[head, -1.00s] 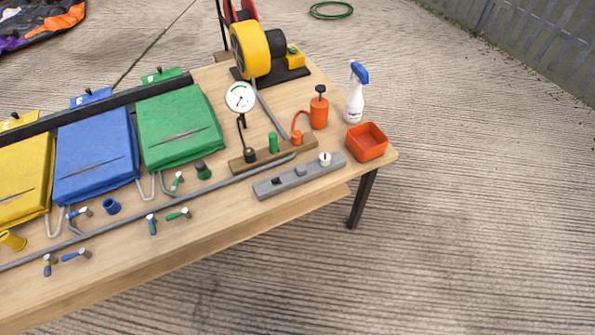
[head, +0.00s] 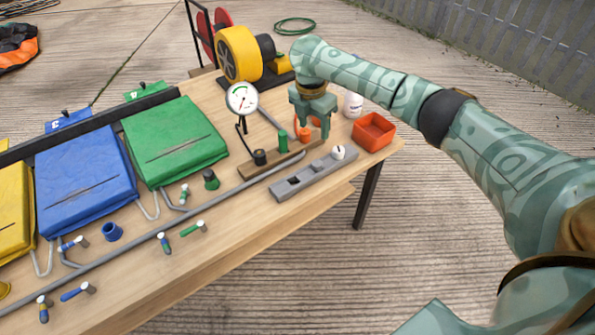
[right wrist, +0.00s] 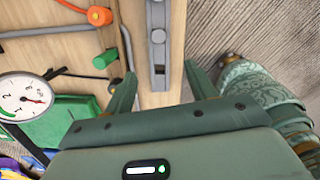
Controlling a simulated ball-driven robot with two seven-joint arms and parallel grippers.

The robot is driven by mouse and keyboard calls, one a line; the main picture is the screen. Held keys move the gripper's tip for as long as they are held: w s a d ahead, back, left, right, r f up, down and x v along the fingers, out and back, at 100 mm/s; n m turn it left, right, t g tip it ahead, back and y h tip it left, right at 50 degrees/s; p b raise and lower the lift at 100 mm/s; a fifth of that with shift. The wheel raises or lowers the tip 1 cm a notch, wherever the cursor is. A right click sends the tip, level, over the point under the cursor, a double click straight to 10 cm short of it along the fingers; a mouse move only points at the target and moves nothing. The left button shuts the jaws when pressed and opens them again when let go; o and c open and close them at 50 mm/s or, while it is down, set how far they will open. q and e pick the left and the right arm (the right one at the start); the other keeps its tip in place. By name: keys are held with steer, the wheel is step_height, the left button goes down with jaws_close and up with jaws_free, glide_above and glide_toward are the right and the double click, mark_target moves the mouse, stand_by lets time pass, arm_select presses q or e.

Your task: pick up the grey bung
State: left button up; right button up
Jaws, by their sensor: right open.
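The grey bung (head: 318,165) looks like a small round grey stub seated in a long grey block (head: 352,164) near the table's front right. It also shows in the right wrist view (right wrist: 158,36), on the same grey block (right wrist: 158,12). My right gripper (head: 313,128) is open and points down above the table, behind the block in the head view. In the right wrist view its two fingers (right wrist: 160,75) stand apart on either side of the block's near end, with nothing between them held. My left gripper is not in view.
A white knob (head: 338,152) stands on the block's right part. A grey pipe (head: 232,192) runs along the table.

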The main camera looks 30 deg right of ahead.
steer(key=b, duration=0.5)
glide_above(317, 163)
steer(key=a, duration=0.2)
steer(key=f, duration=0.9)
steer(key=shift+s+d+f, duration=0.2)
steer(key=shift+d, duration=0.05)
steer(key=shift+f, duration=0.4)
steer(key=f+b, duration=0.1)
steer(key=d+f+b, duration=0.1)
steer(key=f, duration=0.1)
steer(key=f+b, duration=0.2)
steer(key=shift+w+d, duration=0.15)
steer(key=shift+w, duration=0.1)
steer(key=shift+f, duration=0.3)
steer(key=shift+r, duration=0.25)
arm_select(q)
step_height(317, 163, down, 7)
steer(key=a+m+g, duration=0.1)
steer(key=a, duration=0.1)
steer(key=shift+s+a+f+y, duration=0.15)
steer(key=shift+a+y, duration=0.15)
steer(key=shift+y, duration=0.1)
arm_select(e)
steer(key=c, duration=1.1)
